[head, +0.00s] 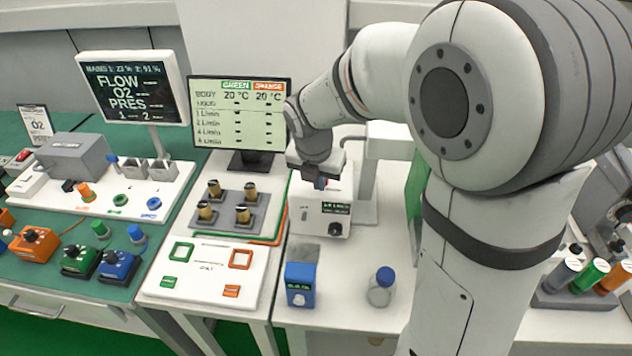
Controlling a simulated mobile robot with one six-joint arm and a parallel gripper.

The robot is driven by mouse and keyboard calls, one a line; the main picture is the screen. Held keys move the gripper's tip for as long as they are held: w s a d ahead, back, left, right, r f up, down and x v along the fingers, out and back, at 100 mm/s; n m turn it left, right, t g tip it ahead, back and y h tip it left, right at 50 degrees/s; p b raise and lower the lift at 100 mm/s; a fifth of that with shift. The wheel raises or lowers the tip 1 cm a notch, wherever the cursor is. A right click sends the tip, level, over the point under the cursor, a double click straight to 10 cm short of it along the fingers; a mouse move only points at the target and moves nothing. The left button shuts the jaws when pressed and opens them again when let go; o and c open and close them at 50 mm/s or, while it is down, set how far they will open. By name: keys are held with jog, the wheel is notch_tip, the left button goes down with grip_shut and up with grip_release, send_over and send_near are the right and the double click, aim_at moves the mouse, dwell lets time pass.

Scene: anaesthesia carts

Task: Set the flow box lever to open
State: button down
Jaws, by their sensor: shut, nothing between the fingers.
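My gripper (320,183) is shut and empty. It points down at the top of a white box-shaped device (309,227) in the middle of the view. That device has a small dark display with green text and a black knob on its front. No label that I can read marks it as the flow box, and I cannot make out a lever or its setting. My gripper and wrist hide part of its top. I cannot tell whether my fingers touch it.
A blue box (300,286) and a blue-capped bottle (381,288) stand in front on the white cart. To the left are a metal holder (225,224) with several brass cylinders and a monitor (240,113). My arm covers much of the right side.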

jog(key=shift+w, duration=0.1)
jog(key=d+p, duration=0.1)
jog(key=d, duration=0.1)
jog(key=w+d+p, duration=0.1)
jog(key=shift+d+r+p, duration=0.15)
jog(key=shift+d+p, duration=0.2)
jog(key=shift+d, duration=0.05)
jog(key=shift+w+d, duration=0.2)
jog(key=shift+s+a, duration=0.1)
jog(key=shift+a, duration=0.7)
jog(key=shift+s, duration=0.4)
jog(key=s, duration=0.3)
jog(key=shift+d, duration=0.1)
jog(key=d+v, duration=0.1)
jog(key=v, duration=0.8)
jog(key=shift+s+a+r, duration=0.2)
jog(key=shift+s+r, duration=0.15)
jog(key=shift+s, duration=0.05)
